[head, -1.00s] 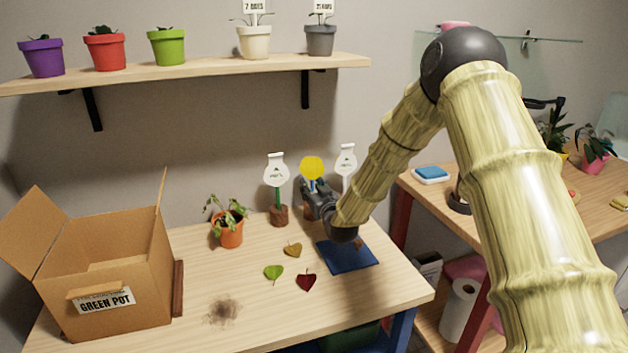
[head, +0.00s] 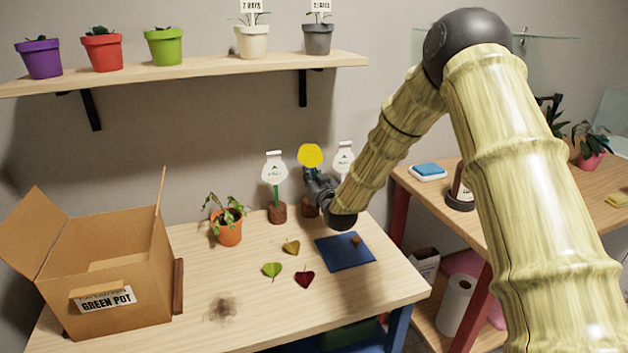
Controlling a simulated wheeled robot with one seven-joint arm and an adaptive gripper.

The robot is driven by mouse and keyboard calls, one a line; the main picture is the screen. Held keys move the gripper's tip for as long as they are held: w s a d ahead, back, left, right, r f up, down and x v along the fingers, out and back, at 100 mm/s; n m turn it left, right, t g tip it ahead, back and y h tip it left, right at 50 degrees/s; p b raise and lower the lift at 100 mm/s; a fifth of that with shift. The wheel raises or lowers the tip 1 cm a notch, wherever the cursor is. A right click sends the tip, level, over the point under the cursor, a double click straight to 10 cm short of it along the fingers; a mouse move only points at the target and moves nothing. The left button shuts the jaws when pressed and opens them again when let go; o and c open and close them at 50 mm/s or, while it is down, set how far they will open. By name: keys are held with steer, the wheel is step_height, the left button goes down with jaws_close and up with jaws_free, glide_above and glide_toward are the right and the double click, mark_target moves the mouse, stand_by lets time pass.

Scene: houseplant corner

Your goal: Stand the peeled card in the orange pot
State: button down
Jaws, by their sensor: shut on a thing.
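A yellow round card (head: 310,155) with small dark markings is at the back of the table, between two white cards (head: 274,167) (head: 344,160) on stems. My gripper (head: 316,180) is directly below the yellow disc and is shut, it appears on that card's stem, which the fingers mostly hide. A brown base (head: 309,208) is below the gripper. The orange pot (head: 229,232) stands to the left, holding a drooping leafy plant. I cannot tell from this view which card is peeled.
A cardboard box (head: 105,270) labelled "GREEN POT" stands open at the left. A blue mat (head: 340,257) with a small brown piece lies at the right.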

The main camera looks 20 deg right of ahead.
mark_target(310, 168)
step_height(310, 168, up, 14)
steer(key=p, duration=0.5)
steer(key=shift+p, duration=0.4)
stand_by(0.7)
steer(key=shift+r, duration=0.1)
